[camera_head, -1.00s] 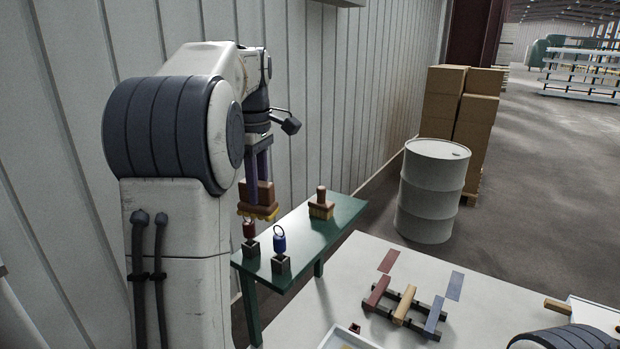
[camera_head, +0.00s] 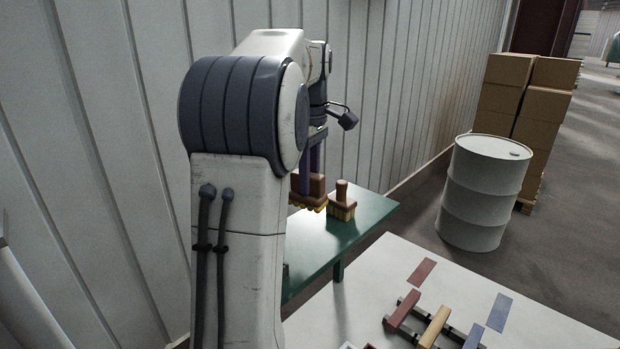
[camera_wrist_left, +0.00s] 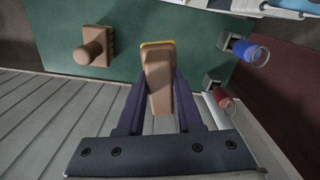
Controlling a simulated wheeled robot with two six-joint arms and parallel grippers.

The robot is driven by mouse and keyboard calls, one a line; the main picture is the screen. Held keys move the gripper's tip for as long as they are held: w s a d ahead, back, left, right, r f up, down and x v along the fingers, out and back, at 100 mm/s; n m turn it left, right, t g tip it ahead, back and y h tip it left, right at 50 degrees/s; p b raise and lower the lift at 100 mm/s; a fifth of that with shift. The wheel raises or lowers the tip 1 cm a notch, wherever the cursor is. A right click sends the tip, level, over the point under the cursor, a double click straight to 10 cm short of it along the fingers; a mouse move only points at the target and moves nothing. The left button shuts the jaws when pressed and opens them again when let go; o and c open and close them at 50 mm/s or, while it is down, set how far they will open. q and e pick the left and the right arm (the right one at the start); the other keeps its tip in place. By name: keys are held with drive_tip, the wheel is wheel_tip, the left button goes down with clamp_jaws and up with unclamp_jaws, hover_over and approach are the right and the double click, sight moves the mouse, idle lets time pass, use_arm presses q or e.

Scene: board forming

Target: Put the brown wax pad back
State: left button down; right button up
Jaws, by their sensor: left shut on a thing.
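The brown wax pad (camera_head: 310,187), a brown block with a yellow underside, is held in my left gripper (camera_head: 311,174). The gripper is shut on it. The pad hangs upright over the green bench (camera_head: 372,212); I cannot tell how large the gap below it is. In the left wrist view the pad (camera_wrist_left: 158,88) sits between the two dark purple fingers. A similar brown brush with a round handle (camera_head: 342,203) stands on the bench just right of the pad. It also shows in the left wrist view (camera_wrist_left: 93,47). My right gripper is out of view.
In the left wrist view a blue item (camera_wrist_left: 250,52) and a red item (camera_wrist_left: 223,99) stand in small holders along the bench. The white table (camera_head: 385,270) carries coloured bars on a rack (camera_head: 432,325). A white drum (camera_head: 484,190) and cartons (camera_head: 520,105) stand behind.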

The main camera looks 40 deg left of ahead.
sight(309, 198)
use_arm(q)
drive_tip(key=shift+r, duration=0.1)
wheel_tip(309, 198, down, 5)
drive_tip(key=b, duration=0.3)
drive_tip(key=shift+s+r, duration=0.1)
drive_tip(key=shift+f+b, duration=0.95)
drive_tip(key=shift+f, duration=0.75)
drive_tip(key=shift+f, duration=0.25)
drive_tip(key=shift+c, duration=0.8)
unclamp_jaws()
wheel_tip(309, 198, up, 10)
drive_tip(key=shift+r, duration=0.2)
